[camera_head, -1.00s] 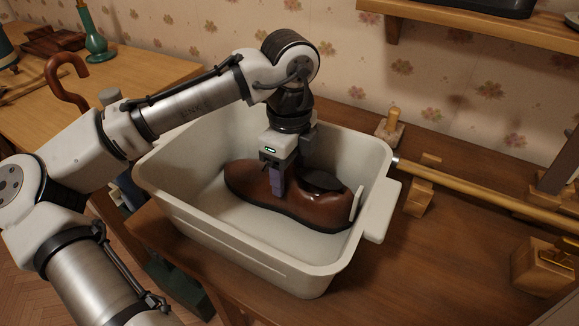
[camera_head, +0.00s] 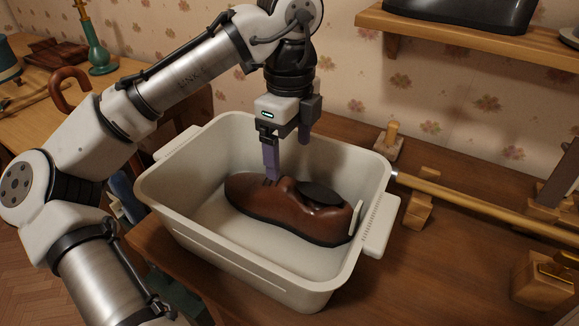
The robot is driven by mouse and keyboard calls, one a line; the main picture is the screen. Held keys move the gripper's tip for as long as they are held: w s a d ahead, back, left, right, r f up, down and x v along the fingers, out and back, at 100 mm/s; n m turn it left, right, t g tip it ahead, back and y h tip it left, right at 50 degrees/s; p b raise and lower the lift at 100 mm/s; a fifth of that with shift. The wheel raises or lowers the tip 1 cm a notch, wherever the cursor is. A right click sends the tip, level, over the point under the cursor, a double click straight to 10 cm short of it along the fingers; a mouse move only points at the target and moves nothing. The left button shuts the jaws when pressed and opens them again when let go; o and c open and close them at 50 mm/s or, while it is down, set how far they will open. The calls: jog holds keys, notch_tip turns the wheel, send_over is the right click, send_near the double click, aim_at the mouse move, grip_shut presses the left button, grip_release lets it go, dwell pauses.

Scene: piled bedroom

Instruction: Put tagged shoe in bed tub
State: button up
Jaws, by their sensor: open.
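A brown leather shoe (camera_head: 285,207) lies inside the cream tub (camera_head: 255,283), its toe to the left and its heel end near the tub's right wall. A small pale tag (camera_head: 356,222) shows at its heel end. The tub stands on a brown wooden surface. My gripper (camera_head: 288,158) is open and empty, pointing down above the shoe. Its near purple finger overlaps the shoe's top edge in the picture; I cannot tell whether it touches. The far finger is clear above the shoe.
A wooden pole (camera_head: 480,210) on wooden supports lies right of the tub. A shelf (camera_head: 470,38) is on the wall at upper right. A desk at left holds a green bottle-shaped lamp base (camera_head: 97,50) and a curved cane handle (camera_head: 72,85).

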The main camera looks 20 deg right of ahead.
jog(key=shift+r, duration=1.8)
